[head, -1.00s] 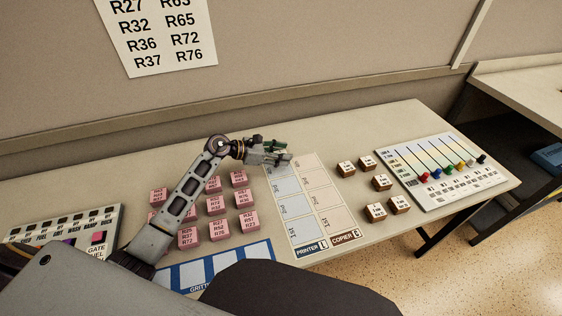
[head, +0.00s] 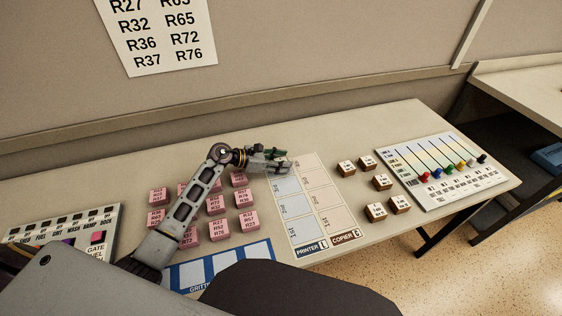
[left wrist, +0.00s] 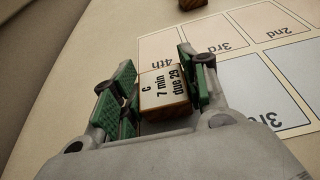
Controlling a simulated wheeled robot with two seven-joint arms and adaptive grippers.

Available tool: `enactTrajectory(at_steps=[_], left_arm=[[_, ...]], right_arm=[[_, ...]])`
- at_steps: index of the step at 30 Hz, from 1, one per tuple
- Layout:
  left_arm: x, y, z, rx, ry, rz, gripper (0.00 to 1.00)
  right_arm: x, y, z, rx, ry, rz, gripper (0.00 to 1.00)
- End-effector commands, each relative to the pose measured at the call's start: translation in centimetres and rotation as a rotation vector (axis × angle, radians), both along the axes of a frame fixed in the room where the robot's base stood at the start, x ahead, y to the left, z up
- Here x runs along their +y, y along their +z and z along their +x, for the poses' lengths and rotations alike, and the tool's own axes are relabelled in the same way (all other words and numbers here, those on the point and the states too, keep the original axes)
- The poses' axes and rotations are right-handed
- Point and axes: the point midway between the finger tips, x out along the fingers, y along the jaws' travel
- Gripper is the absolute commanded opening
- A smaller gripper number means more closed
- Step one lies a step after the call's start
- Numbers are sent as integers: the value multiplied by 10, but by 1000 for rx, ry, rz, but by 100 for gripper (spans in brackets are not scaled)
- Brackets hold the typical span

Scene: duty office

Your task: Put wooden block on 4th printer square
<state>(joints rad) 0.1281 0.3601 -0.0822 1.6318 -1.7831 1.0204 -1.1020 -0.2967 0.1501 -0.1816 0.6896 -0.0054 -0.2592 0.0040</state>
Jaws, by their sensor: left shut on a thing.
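My left gripper (head: 284,161) is at the far end of the printer and copier sheet (head: 317,222). In the left wrist view its green-padded fingers (left wrist: 160,95) are shut on a wooden block (left wrist: 165,92). The block's white top reads "C 7 min due 29". The sheet has a blue printer column and a cream copier column. The far blue square, the 4th printer square, is mostly hidden by my gripper and the block. The blue 3rd square (left wrist: 260,90) and the cream 4th square (left wrist: 160,46) show beside it. I cannot tell whether the block touches the sheet.
Several other wooden blocks (head: 381,182) stand right of the sheet. Pink blocks (head: 215,205) stand to its left, under and beside my arm. A board with coloured pegs (head: 440,172) lies at the right, a blue-framed board (head: 222,262) at the front, a button panel (head: 65,232) at far left.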

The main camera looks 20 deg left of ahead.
Motion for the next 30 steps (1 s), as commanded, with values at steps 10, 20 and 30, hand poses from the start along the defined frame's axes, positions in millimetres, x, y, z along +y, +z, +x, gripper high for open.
enactTrajectory(at_steps=[10, 20, 30], left_arm=[[0, 0, 0, 0, 0, 0, 66], [0, 0, 0, 0, 0, 0, 66], [11, 6, -7, 0, 2, 2, 66]], right_arm=[[-2, 3, 19, -25, 2, -2, 40], [13, 4, 29, -36, -3, 15, 40], [6, 0, 3, -5, -2, 7, 40]])
